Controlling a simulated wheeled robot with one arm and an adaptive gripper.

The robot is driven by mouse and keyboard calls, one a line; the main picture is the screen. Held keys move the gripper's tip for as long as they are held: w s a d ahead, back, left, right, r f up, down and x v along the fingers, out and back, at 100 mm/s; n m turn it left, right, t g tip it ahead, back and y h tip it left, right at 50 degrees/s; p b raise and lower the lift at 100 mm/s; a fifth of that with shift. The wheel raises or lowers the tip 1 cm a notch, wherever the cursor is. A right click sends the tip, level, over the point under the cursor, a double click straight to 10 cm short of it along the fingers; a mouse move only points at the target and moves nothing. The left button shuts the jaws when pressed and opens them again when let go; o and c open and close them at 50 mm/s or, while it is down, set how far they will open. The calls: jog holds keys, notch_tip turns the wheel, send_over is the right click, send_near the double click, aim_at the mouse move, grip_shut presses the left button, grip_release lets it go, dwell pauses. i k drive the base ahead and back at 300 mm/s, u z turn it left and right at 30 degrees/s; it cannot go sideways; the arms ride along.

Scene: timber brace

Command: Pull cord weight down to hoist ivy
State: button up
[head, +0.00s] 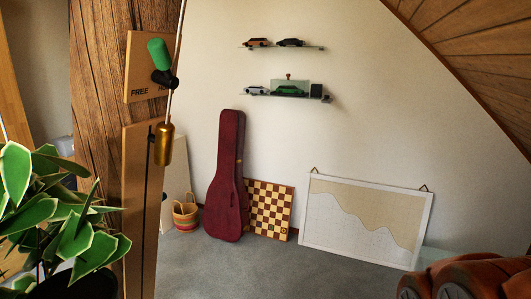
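The brass cord weight (163,146) hangs at the left on a pale cord (176,60) that runs up out of the top of the picture. It hangs in front of a wooden panel on a timber post (95,75). A green-handled lever (160,58) sits above it on a board marked "FREE"; the second label is partly hidden. The ivy (62,215), with green pale-edged leaves, fills the lower left, with a dark pot (80,284) below it. How the ivy is hung is not visible. My gripper is not in view.
A dark red instrument case (227,180), a chequered board (268,208), a basket (185,214) and a framed picture (365,218) stand along the back wall. Wall shelves (285,95) hold model cars. Grey floor (250,270) is clear in the middle. Reddish-brown rounded shapes (465,278) fill the lower right.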

aim_at(162, 144)
jog(key=z, duration=0.15)
jog(key=i, duration=3.25)
jog(key=u, duration=4.3)
jog(key=k, duration=0.55)
jog(key=z, duration=0.35)
jog(key=i, duration=0.65)
jog(key=u, duration=0.15)
